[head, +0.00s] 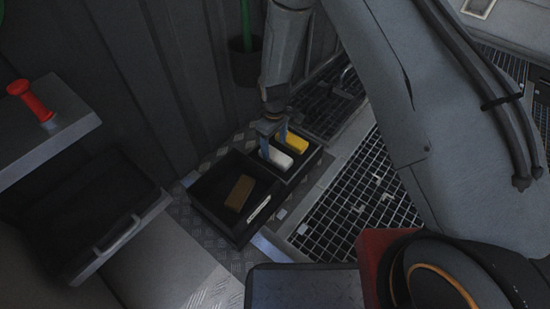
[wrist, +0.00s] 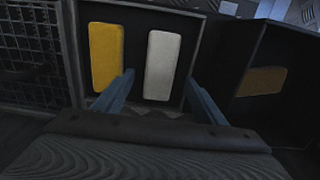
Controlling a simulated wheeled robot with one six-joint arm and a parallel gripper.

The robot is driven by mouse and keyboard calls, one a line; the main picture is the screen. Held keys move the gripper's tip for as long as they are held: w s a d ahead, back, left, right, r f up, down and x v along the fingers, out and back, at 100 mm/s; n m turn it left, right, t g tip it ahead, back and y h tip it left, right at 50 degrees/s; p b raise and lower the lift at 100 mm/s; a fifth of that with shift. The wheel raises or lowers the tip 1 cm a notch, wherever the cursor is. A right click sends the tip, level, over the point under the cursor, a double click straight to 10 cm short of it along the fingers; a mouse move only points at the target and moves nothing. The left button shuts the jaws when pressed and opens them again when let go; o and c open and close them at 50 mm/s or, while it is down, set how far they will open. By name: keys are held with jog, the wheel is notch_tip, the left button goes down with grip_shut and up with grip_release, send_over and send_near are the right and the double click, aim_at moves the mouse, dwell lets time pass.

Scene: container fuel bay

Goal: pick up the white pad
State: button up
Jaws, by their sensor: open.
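The white pad (head: 278,157) lies in the right-hand black tray (head: 308,168), beside a yellow pad (head: 293,142). In the wrist view the white pad (wrist: 162,64) lies right of the yellow pad (wrist: 105,56), with a narrow gap between them. My gripper (head: 273,142) is over this tray, with its blue fingers pointing down. In the wrist view my gripper (wrist: 160,90) is open, with one finger on each side of the white pad's near end. Nothing is held between the fingers. Whether the fingertips touch the tray floor cannot be told.
A second black tray (head: 212,192) with a brown block (head: 240,193) adjoins on the left. A drawer (head: 95,215) and a shelf (head: 45,135) with a red knob (head: 30,100) stand further left. Metal grating (head: 350,200) lies to the right. A dark wall rises behind.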

aim_at(275, 154)
jog(key=shift+d+f+b, duration=0.1)
jog(key=shift+f+b, duration=1.6)
jog(key=shift+f, duration=0.85)
jog(key=shift+c, duration=0.2)
jog(key=shift+r, duration=0.1)
jog(key=c, duration=1.1)
